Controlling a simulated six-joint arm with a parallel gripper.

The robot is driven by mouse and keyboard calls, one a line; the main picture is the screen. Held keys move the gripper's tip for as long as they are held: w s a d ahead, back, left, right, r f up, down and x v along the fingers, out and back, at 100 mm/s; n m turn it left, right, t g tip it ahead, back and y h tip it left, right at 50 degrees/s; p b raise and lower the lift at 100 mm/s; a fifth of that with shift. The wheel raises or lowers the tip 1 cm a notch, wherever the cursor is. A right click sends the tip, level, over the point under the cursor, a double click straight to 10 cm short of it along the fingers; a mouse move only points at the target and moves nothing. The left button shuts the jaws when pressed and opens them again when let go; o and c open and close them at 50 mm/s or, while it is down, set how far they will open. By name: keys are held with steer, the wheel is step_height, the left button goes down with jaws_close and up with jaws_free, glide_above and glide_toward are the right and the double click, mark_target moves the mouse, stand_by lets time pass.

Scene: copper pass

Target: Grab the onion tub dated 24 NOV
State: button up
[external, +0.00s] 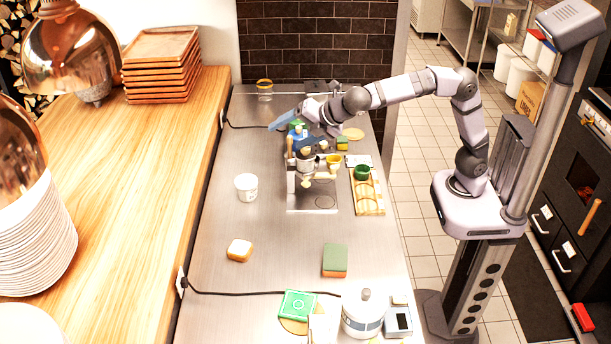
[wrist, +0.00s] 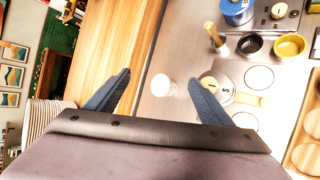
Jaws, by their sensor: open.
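A yellow-and-white block (external: 240,250) and a green-and-orange sponge (external: 335,260) lie nearer. The counter around the tub's left and front is clear. A wooden ledge (external: 165,165) runs along the left.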

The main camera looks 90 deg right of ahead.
steer(key=w+a+f+n+h+p, duration=0.2)
steer(key=w+f+n, duration=0.3)
steer(key=f+n, duration=0.1)
steer(key=n+t+p, duration=0.1)
steer(key=n+p, duration=0.2)
steer(key=n, duration=0.3)
glide_toward(253, 183)
steer(key=x, duration=0.3)
steer(key=shift+w+d+f, duration=0.15)
steer(key=shift+d+f, duration=0.1)
steer(key=shift+d, duration=0.05)
steer(key=shift+m, duration=0.3)
steer(key=shift+a+p+x, duration=0.1)
steer(key=shift+p+x, duration=0.65)
steer(key=shift+x, duration=1.1)
steer(key=shift+a+p+x, duration=0.15)
steer(key=shift+p+x, duration=0.55)
steer(key=shift+x, duration=1.15)
steer(key=shift+w, duration=0.15)
steer(key=c, duration=1.1)
steer(key=shift+r, duration=0.1)
step_height(253, 183, up, 10)
steer(key=shift+f+b, duration=0.1)
steer(key=shift+b, duration=0.65)
